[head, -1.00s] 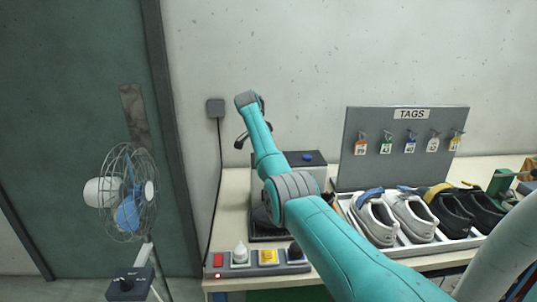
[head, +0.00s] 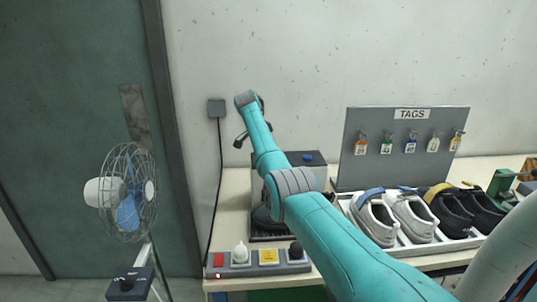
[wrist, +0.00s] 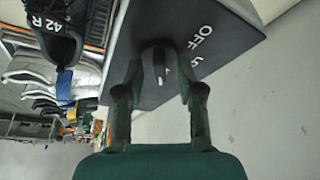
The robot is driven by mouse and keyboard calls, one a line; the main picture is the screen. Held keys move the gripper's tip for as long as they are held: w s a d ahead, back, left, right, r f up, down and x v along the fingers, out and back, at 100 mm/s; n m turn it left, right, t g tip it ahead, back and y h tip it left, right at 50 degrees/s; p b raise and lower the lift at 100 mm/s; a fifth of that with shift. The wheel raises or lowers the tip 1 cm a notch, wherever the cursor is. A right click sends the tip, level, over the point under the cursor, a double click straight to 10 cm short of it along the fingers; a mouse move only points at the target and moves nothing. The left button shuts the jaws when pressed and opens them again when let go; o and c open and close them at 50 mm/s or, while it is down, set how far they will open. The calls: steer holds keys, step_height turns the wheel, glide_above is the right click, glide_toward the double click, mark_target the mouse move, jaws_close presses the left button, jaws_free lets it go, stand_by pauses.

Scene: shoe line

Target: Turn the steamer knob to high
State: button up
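The steamer is a dark box (head: 318,168) with a blue button on top, partly hidden behind my arm in the head view. In the wrist view its dark panel (wrist: 222,38) bears the white word OFF and another label, partly cut or too small to read. A dark knob (wrist: 158,58) with a light pointer mark stands on this panel. My gripper (wrist: 158,78) has its two green fingers spread, one on each side of the knob. Whether the fingertips touch the knob is unclear. The head view hides the knob and fingers.
A rack of shoes (head: 352,225) stands right of the steamer, before a grey TAGS board (head: 372,172). A control strip (head: 220,272) lies along the bench's front edge. A caged fan (head: 150,165) stands left. Wall surrounds the steamer panel's right side in the wrist view.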

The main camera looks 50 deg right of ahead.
steer(key=shift+r, duration=0.1)
steer(key=v, duration=1.1)
steer(key=shift+r, duration=0.4)
steer(key=shift+w+a, duration=0.15)
steer(key=shift+a, duration=0.05)
